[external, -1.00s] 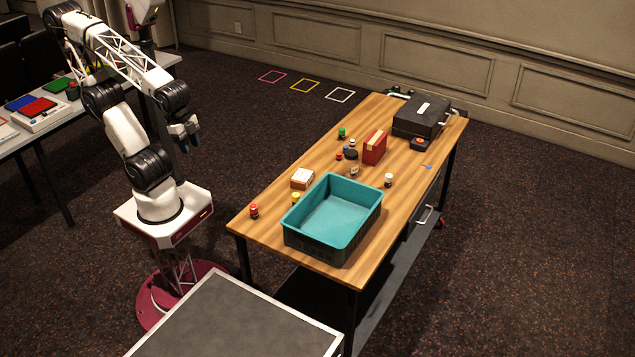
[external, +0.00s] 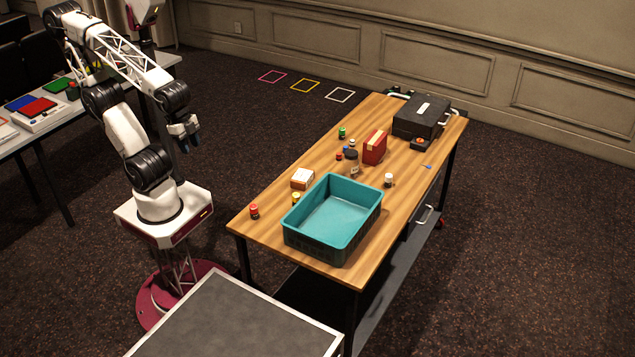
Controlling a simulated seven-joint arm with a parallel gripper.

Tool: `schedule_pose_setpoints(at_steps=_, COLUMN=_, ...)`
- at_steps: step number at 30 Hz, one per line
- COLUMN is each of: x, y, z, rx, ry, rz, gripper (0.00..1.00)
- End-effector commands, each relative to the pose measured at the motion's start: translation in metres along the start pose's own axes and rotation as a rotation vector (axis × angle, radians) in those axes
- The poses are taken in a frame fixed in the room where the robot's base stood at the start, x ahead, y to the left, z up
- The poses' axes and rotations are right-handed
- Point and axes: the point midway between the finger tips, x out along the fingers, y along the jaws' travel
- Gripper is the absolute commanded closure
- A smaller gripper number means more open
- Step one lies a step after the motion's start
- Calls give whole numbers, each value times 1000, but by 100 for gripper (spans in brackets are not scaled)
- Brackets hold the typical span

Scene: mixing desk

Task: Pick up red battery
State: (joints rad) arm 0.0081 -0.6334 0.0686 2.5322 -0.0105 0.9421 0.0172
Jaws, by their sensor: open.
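A small red cylinder with a dark band (external: 254,211) stands at the near left corner of the wooden table. A smaller red item (external: 339,157) lies farther back, near the middle of the table. Both are too small for me to tell which is the battery. My gripper (external: 188,146) hangs in the air left of the table, pointing down, apart from both red items. It is open, with nothing visible between its fingers.
A teal bin (external: 318,240) stands on the wooden table (external: 410,185). Around it are a white-topped box (external: 302,179), a yellow cylinder (external: 295,198), a white cylinder (external: 388,180) and a red box (external: 374,147). A black case (external: 418,118) sits at the far end.

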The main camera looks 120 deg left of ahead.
Motion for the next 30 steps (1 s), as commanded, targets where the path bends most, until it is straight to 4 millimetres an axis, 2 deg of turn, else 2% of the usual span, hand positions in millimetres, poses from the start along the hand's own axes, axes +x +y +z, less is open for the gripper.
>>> schedule_pose_setpoints(at_steps=5, x=0, y=0, z=0, rx=0, ry=0, rz=0, gripper=56)
schedule_pose_setpoints(at_steps=9, x=0, y=0, z=0, rx=0, ry=0, rz=0, gripper=36)
schedule_pose_setpoints(at_steps=18, x=1, y=0, z=-1, rx=0, ry=2, rz=1, gripper=36)
schedule_pose_setpoints(at_steps=22, x=7, y=2, z=-5, rx=-3, ry=14, rz=8, gripper=36)
schedule_pose_setpoints(at_steps=26, x=22, y=5, z=-15, rx=-12, ry=52, rz=26, gripper=36)
schedule_pose_setpoints(at_steps=30, x=47, y=10, z=-33, rx=-32, ry=118, rz=53, gripper=36)
